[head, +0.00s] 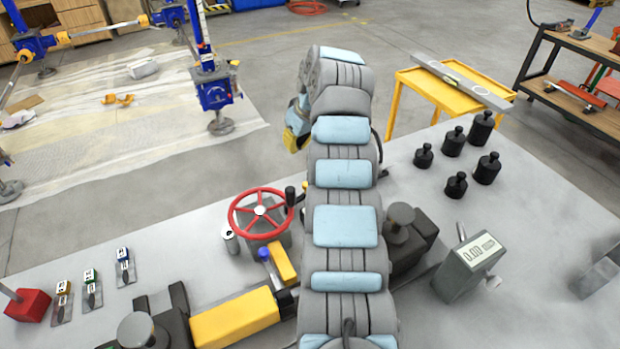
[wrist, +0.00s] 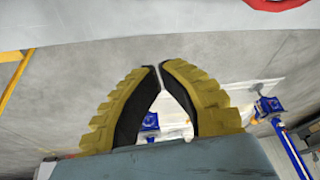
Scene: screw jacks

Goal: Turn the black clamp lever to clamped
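My gripper (wrist: 158,66) is shut and empty in the wrist view, its yellow-and-black fingertips all but touching. In the head view a little of its yellow (head: 295,141) shows beside my arm, above and beyond the bench. A red handwheel (head: 259,212) stands on the bench left of my arm. An upright black handle (head: 290,196) shows at its right rim; I cannot tell whether this is the clamp lever. Part of the red wheel also shows at the top right of the wrist view (wrist: 275,3). No other black lever is clear; my arm hides part of the bench.
A lever with a blue knob (head: 265,254) stands by yellow blocks (head: 235,317) in front of the wheel. Open floor lies beyond the bench.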

